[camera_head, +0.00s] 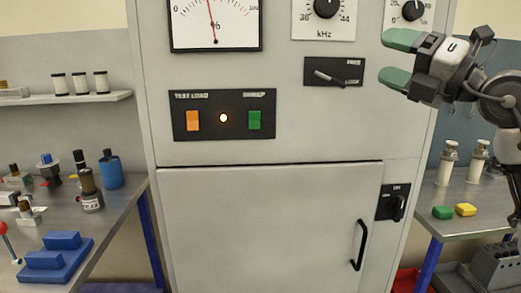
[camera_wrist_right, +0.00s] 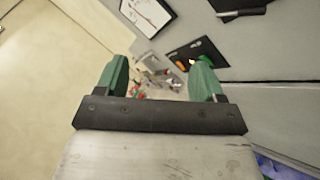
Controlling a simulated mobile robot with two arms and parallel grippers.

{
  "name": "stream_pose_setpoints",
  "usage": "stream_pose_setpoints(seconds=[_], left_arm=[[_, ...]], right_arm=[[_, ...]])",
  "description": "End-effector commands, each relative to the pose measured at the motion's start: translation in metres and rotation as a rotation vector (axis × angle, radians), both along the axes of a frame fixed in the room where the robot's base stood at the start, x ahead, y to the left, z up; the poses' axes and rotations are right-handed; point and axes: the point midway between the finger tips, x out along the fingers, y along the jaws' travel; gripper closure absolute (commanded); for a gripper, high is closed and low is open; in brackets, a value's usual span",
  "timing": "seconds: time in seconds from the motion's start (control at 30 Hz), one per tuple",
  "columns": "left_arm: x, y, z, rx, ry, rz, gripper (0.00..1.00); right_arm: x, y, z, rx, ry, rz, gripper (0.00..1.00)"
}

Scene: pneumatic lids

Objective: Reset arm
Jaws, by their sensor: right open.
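My right gripper (camera_head: 390,60) is at the upper right in the head view, in front of the grey cabinet (camera_head: 280,220). Its green fingers are spread apart with nothing between them. They also show in the right wrist view (camera_wrist_right: 160,82), open, with only distant background visible between them. The gripper is to the right of the lever switch panel (camera_head: 332,72). My left gripper is in neither view.
The cabinet carries a gauge (camera_head: 215,22), a lit button panel (camera_head: 224,115), a rotary switch (camera_head: 393,203) and a closed door with a black handle (camera_head: 359,246). A cluttered bench (camera_head: 115,213) stands left.

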Motion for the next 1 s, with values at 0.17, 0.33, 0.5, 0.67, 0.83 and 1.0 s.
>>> stream_pose_setpoints(seconds=[0.17, 0.33, 0.5, 0.67, 0.83, 1.0], left_arm=[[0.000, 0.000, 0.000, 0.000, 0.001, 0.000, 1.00], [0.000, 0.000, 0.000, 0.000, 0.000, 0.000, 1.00], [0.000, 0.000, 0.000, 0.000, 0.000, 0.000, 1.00], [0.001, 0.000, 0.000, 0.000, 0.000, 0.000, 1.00], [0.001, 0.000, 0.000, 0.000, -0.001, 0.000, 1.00], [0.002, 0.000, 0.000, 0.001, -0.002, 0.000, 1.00]], right_arm=[[-0.012, 0.042, -0.070, 0.369, -0.026, 0.266, 0.31], [-0.019, 0.026, -0.136, 0.850, 0.044, 0.278, 0.31], [-0.020, -0.013, -0.238, 1.317, 0.245, 0.042, 0.31], [-0.042, -0.037, -0.356, 1.612, 0.523, -0.317, 0.31], [-0.099, -0.040, -0.472, 1.748, 0.873, -0.726, 0.31], [-0.169, -0.028, -0.546, 1.744, 1.191, -1.047, 0.31]])
